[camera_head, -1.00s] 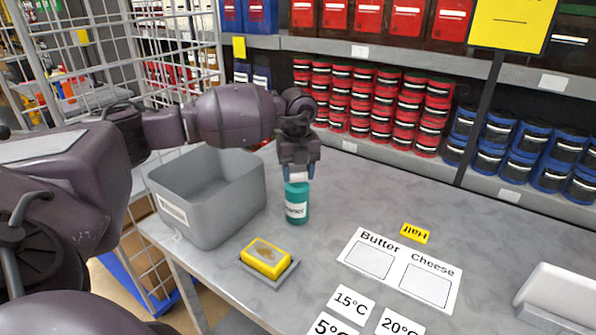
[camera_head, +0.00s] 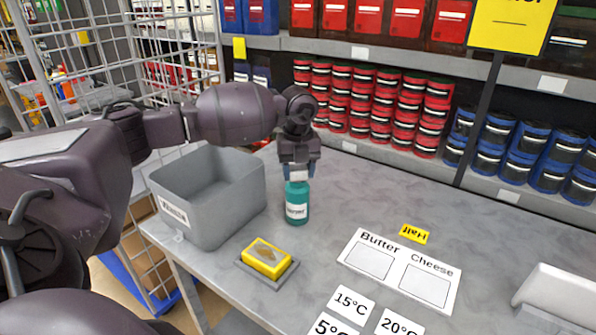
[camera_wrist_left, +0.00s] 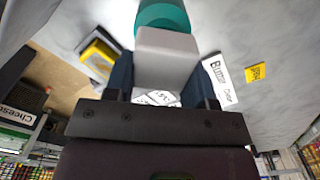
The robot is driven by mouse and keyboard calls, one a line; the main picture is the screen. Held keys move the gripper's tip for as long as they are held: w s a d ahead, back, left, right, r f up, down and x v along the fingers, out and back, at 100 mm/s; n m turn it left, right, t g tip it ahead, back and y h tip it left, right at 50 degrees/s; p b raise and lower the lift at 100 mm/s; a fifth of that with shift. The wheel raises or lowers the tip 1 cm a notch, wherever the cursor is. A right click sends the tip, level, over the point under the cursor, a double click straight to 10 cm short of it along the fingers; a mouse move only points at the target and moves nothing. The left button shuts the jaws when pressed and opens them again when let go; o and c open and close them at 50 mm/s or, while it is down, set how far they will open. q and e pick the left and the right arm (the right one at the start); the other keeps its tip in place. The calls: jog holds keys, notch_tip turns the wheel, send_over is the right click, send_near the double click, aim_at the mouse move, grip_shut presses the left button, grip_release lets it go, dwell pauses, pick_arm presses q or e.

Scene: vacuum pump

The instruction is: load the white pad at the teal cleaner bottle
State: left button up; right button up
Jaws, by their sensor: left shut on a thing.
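The teal cleaner bottle (camera_head: 297,207) stands upright on the grey table, right of the grey bin. My left gripper (camera_head: 298,173) points down right above its cap and is shut on the white pad (camera_wrist_left: 167,60). In the left wrist view the pad sits between the dark fingers of my left gripper (camera_wrist_left: 160,75), with the teal bottle (camera_wrist_left: 163,16) directly beyond it. The pad is at the bottle's top; I cannot tell whether they touch. My right gripper is not in view.
A grey bin (camera_head: 174,207) stands close left of the bottle. Butter and Cheese labels (camera_head: 402,270) and temperature cards lie to the right. Shelves of red and blue jars stand behind.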

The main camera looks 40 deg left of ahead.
aim_at(298, 168)
pick_arm(q)
jog(key=shift+r+p, duration=0.35)
jog(key=shift+r, duration=0.45)
jog(key=shift+r+p, duration=0.45)
jog(key=shift+r, duration=0.35)
jog(key=shift+r+p, duration=0.9)
jog(key=shift+r, duration=0.6)
